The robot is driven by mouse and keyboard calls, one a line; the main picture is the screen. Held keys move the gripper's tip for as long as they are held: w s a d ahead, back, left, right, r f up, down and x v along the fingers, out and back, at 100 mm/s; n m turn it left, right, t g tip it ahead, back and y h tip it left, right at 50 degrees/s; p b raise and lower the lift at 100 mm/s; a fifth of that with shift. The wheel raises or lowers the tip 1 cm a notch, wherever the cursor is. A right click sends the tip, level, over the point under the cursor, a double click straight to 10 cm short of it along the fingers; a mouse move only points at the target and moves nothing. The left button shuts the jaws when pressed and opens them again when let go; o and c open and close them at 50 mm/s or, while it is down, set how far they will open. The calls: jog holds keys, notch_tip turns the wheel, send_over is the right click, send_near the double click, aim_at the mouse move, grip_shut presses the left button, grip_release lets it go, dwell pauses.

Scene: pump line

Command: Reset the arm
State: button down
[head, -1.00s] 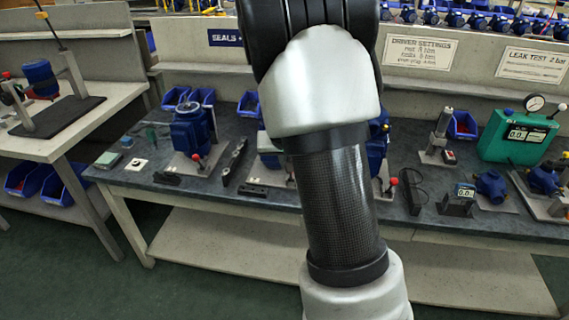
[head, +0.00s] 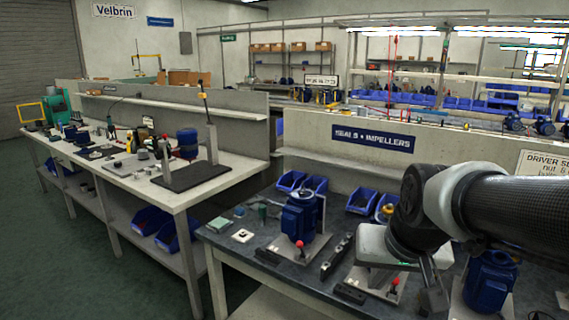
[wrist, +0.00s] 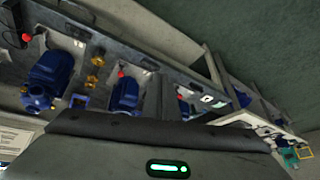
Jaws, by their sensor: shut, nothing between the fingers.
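My arm (head: 500,205) reaches in from the right in the head view, its dark wrist joint bent downward over the dark bench. My gripper (head: 433,298) hangs below it near the bench's front part, fingers pointing down. It is shut and empty. In the wrist view the grey hand housing with a green light fills the bottom. A blue pump (head: 300,215) on a pale plate stands left of my gripper. Another blue pump (head: 490,283) stands to its right, partly hidden by my arm. Whether the fingers touch anything cannot be told.
The dark bench (head: 262,232) also holds a red-knobbed fixture (head: 393,288), a black bar (head: 337,257) and blue bins (head: 291,180). A second white bench (head: 215,188) with a stand stands at left. The green floor (head: 60,250) is clear at front left.

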jog(key=s+a+r+n, duration=0.2)
jog(key=s+a, duration=0.1)
jog(key=s, duration=0.8)
notch_tip(320, 180, up, 16)
jog(key=p, duration=1.6)
jog(key=shift+w+d, duration=0.2)
